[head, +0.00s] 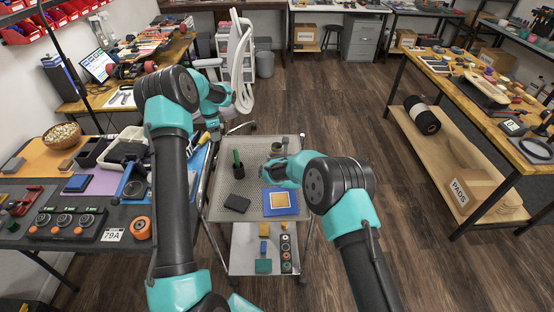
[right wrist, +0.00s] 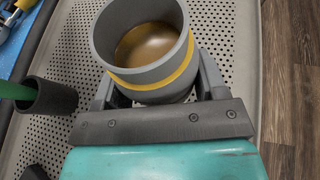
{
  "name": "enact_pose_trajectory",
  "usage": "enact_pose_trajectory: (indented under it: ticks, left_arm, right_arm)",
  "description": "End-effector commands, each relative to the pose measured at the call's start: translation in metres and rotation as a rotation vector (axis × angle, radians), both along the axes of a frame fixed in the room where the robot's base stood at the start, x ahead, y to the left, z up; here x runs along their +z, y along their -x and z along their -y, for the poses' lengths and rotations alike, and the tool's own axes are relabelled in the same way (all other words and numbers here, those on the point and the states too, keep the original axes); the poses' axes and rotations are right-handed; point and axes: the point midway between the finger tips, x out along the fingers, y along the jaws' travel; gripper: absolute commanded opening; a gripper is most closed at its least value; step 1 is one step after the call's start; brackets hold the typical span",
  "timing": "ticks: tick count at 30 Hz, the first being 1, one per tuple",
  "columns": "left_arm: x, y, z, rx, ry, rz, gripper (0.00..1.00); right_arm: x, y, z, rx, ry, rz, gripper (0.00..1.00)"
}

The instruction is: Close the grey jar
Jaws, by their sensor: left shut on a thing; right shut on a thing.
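The grey jar (right wrist: 150,75) has a yellow band and stands upright with its mouth uncovered in the right wrist view. Its inside shows a brown, shiny bottom or content. My right gripper (right wrist: 155,95) is shut on it, with a dark finger on each side. In the head view the jar (head: 277,149) is small, over the perforated tray of the cart, at the tip of my right gripper (head: 277,163). My left gripper (head: 214,127) is at the left edge of the cart, apart from the jar. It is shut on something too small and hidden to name. No lid can be made out.
The cart's perforated tray (head: 222,207) also carries a black cup (head: 239,172) with a green-handled tool, a dark block (head: 237,203) and a blue board (head: 280,208). A crowded workbench (head: 100,185) lies left.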

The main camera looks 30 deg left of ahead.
Motion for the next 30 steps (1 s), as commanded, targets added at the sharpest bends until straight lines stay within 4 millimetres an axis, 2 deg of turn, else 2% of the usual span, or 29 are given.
enact_pose_trajectory:
  ticks: [8, 16, 23, 30]
  left_arm:
    - [0.0, 0.0, 0.0, 0.0, 0.0, 0.0, 0.34]
    - [0.0, 0.0, 0.0, 0.0, 0.0, 0.0, 0.34]
    - [0.0, 0.0, 0.0, 0.0, 0.0, 0.0, 0.34]
    - [0.0, 0.0, 0.0, 0.0, 0.0, 0.0, 0.34]
  right_arm:
    - [0.007, -0.001, 0.0, 0.0, -0.002, 0.002, 0.32]
    - [0.04, 0.0, 0.0, -0.001, -0.001, 0.003, 0.32]
    - [0.04, 0.03, 0.018, 0.001, 0.001, 0.0, 0.32]
    - [0.044, 0.07, 0.043, 0.001, 0.001, 0.0, 0.32]
